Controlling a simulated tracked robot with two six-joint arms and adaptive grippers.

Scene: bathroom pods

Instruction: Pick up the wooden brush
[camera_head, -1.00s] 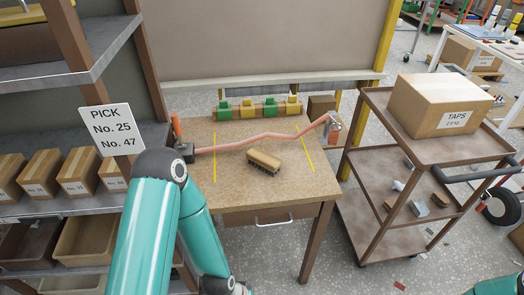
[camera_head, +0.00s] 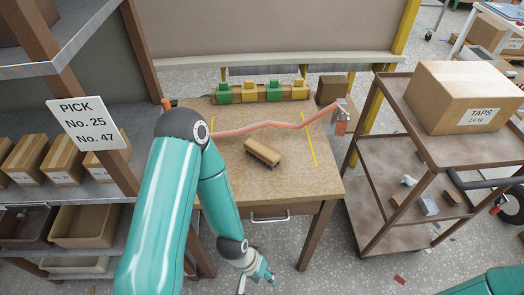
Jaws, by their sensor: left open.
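The wooden brush (camera_head: 263,152) lies on the wooden table (camera_head: 225,182), tilted a little, its dark bristles facing down and toward me. It lies between two yellow lines, just in front of a pink hose. My left gripper (camera_head: 256,282) hangs low at the bottom edge of the picture, in front of the table and well apart from the brush. It is open, and its tips are partly cut off by the picture edge. Only a teal piece of my right arm shows at the lower right corner; its gripper is out of view.
The pink hose (camera_head: 270,126) runs across the table behind the brush. Green and yellow blocks (camera_head: 249,92) and a brown box (camera_head: 332,90) stand at the back. A shelf rack (camera_head: 80,205) stands left, and a brown cart (camera_head: 385,225) with a TAPS box (camera_head: 470,95) right.

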